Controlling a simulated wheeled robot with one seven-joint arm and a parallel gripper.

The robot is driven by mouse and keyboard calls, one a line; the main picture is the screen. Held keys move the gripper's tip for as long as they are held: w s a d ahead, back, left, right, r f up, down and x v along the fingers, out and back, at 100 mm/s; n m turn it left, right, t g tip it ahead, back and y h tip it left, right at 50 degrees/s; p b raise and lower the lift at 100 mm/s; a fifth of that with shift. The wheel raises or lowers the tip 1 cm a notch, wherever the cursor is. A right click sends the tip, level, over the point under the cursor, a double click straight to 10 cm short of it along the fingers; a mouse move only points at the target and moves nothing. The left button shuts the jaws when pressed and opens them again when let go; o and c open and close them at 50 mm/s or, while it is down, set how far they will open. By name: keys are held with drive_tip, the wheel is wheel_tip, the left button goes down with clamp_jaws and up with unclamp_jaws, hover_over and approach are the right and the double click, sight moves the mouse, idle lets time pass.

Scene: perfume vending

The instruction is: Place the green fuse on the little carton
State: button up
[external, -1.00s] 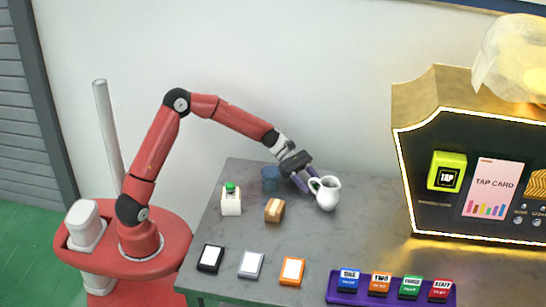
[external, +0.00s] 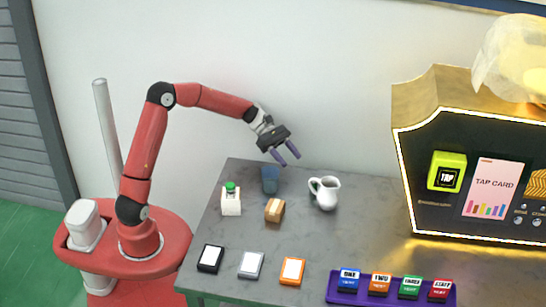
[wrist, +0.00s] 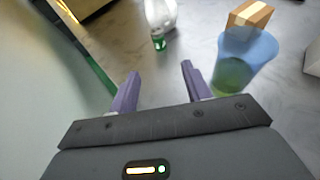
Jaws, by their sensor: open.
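My gripper (external: 285,154) is open and empty, raised above the back of the table; its two purple fingers also show in the wrist view (wrist: 160,88). The little brown carton (external: 275,210) stands left of centre on the table and at the top right of the wrist view (wrist: 250,13). Green also shows low in the translucent blue cup (wrist: 248,55). A white block with a green top (external: 231,204) stands at the table's left. I cannot tell for certain which green is the fuse.
The blue cup (external: 270,181) is behind the carton, and the jug (external: 325,193) is to its right. Three framed pads, including an orange one (external: 292,271), lie in front. A purple tray (external: 335,289) holds several coloured blocks. The lit machine (external: 420,105) fills the right.

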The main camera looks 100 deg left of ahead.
drive_tip(key=shift+w+d+r+h, duration=0.25)
drive_tip(key=shift+h, duration=0.05)
wheel_tip(320, 180, up, 4)
drive_tip(key=w+d+t+h+b, duration=0.1)
drive_tip(key=w+t+h+b, duration=0.1)
drive_tip(key=t, duration=0.1)
approach(314, 185)
drive_tip(key=shift+w+d+r, duration=0.15)
drive_tip(key=shift+w+r, duration=0.1)
drive_tip(key=shift+w, duration=0.5)
drive_tip(key=shift+t, duration=0.3)
drive_tip(key=shift+x, duration=2.6)
clamp_jaws()
drive_tip(key=shift+r, duration=0.1)
